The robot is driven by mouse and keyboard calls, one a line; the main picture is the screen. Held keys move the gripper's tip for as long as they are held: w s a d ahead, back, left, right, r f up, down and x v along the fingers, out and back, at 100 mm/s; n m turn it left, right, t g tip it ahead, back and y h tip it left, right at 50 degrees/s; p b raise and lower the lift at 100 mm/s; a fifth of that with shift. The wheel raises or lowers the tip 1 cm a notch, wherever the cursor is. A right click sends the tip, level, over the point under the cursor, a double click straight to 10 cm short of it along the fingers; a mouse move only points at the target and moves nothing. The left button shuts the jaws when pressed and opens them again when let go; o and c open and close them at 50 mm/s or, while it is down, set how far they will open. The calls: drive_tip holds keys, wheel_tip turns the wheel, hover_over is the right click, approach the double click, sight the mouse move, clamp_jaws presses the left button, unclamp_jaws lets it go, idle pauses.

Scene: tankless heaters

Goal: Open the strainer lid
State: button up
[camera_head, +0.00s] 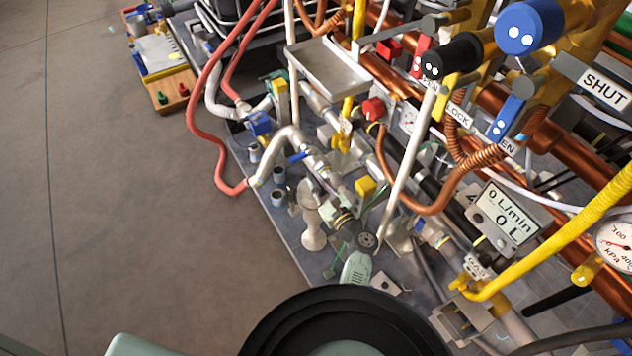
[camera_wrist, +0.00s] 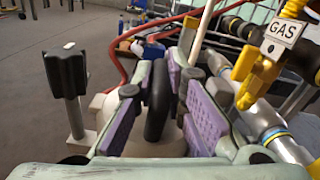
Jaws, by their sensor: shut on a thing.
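My gripper (camera_wrist: 164,112) reaches down to the pipework, with one purple-padded finger on each side of a dark upright grip. I take this grip to be part of the strainer lid (camera_wrist: 158,92); it sits between the pads over a pale, rounded body (camera_wrist: 150,146). My gripper is shut on it. In the head view my gripper (camera_head: 364,242) is small, at the lower middle among the pipes. My own arm hides part of the area, and the lid cannot be made out clearly there. Whether the lid has turned or lifted cannot be told.
A dark lobed knob (camera_wrist: 67,84) on a pale stem stands left of my gripper. A yellow gas valve handle (camera_wrist: 256,78) and pipe are close on the right. A red hose (camera_head: 215,165) loops at the left. Open floor (camera_head: 120,200) lies left of the base plate.

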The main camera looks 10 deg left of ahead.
clamp_jaws()
drive_tip(key=shift+r, duration=0.1)
idle(0.3)
drive_tip(key=shift+w+d+r+m+p, duration=0.35)
drive_tip(key=shift+m+p, duration=0.25)
drive_tip(key=shift+p, duration=0.25)
drive_tip(key=shift+w+d+r+m+p, duration=0.45)
drive_tip(key=shift+m+p, duration=0.35)
drive_tip(key=shift+m, duration=0.2)
drive_tip(key=shift+w+d+r, duration=0.15)
drive_tip(key=shift+w+d, duration=0.6)
drive_tip(key=shift+d, duration=0.1)
